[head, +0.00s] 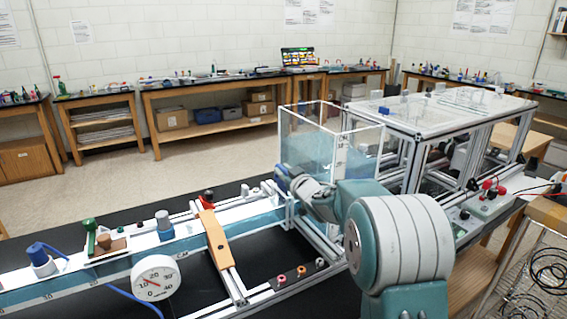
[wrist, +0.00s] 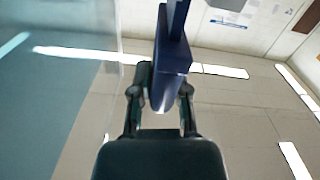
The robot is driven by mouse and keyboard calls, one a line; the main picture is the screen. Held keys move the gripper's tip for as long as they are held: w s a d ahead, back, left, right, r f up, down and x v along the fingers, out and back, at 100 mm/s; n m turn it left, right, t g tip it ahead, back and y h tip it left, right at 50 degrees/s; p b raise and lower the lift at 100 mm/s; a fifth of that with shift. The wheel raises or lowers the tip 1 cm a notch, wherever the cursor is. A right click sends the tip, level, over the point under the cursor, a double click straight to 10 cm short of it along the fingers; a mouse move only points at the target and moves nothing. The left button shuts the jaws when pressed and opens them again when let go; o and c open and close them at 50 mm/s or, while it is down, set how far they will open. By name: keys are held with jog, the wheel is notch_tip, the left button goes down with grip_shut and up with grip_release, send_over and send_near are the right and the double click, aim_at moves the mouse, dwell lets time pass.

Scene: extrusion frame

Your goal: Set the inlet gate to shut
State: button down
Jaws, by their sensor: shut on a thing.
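My gripper (head: 284,178) is at the right end of the long flume (head: 176,237), beside the clear tank (head: 309,143). In the wrist view, its two fingers (wrist: 160,94) are shut on a dark blue handle (wrist: 172,58), one finger on each side. The handle runs up out of the top of that view. I take it for the inlet gate's handle. The gate plate itself is hidden, and I cannot tell its setting. My arm covers part of the flume end and the tank's foot in the head view.
A round dial gauge (head: 155,278) and a blue-capped fitting (head: 41,259) are at the flume's near left. An orange-tan bar (head: 215,239) crosses the flume. A framed bench unit (head: 457,108) stands to the right. Open floor (head: 190,165) lies behind.

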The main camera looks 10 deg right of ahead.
jog(key=shift+f, duration=1.35)
jog(key=c, duration=0.6)
grip_release()
jog(key=shift+r, duration=0.1)
jog(key=shift+s+d, duration=0.1)
jog(key=shift+s, duration=0.3)
jog(key=v, duration=1.1)
